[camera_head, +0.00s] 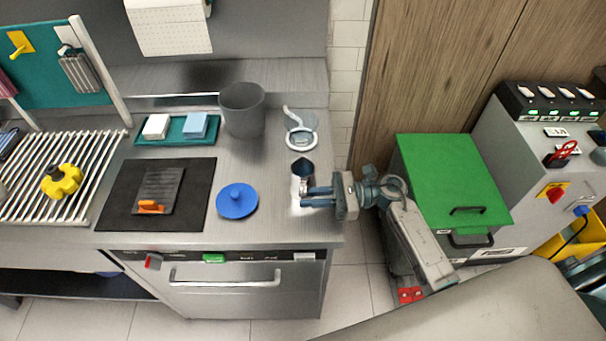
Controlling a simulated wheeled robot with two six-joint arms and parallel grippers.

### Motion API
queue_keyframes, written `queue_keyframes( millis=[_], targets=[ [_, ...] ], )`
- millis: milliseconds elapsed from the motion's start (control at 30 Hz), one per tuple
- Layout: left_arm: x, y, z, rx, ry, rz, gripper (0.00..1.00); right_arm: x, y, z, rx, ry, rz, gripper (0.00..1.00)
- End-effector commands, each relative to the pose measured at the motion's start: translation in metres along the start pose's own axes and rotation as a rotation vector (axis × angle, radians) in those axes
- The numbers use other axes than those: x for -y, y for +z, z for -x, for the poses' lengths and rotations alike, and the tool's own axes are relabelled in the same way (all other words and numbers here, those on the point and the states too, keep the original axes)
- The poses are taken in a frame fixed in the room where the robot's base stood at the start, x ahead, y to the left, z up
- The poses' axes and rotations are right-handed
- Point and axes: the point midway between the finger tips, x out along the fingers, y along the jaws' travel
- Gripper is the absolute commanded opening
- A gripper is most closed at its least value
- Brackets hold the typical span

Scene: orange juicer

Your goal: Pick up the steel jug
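The steel jug (297,181) is a small shiny vessel with a dark opening, standing near the right front part of the steel counter (275,222). My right gripper (306,196) comes in from the right, with its two fingers level at the jug's right side. The fingertips overlap the jug in the camera_head view, and part of the jug is hidden behind them. I cannot tell whether the fingers are closed on it. My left gripper is not in view.
A blue round lid (237,201) lies left of the jug. A grey bin (242,110) and a white ring stand (301,137) are behind. A black mat (117,205) with a scraper lies further left. A green-lidded bin (450,180) stands right of the counter.

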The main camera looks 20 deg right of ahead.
Motion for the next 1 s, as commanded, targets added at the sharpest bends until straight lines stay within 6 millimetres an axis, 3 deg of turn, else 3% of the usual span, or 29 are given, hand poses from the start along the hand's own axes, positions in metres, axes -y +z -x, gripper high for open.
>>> queue_keyframes(
  millis=[33, 200, 433, 500, 533, 1000],
  targets=[
    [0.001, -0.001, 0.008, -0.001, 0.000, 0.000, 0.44, 0.001, 0.005, -0.008, 0.005, -0.001, -0.002, 0.15],
    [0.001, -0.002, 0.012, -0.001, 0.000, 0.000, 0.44, 0.000, 0.001, -0.018, 0.001, 0.001, -0.002, 0.15],
    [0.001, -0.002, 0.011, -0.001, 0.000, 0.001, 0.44, 0.000, -0.001, -0.019, 0.000, 0.000, -0.001, 0.15],
    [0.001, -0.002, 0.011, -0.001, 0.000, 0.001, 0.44, 0.000, -0.001, -0.019, 0.000, 0.000, -0.001, 0.01],
    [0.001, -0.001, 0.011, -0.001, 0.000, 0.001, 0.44, 0.000, -0.001, -0.019, 0.000, 0.000, -0.001, 0.00],
    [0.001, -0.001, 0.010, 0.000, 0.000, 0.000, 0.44, 0.000, 0.000, -0.018, 0.000, 0.000, -0.001, 0.00]
  ],
)
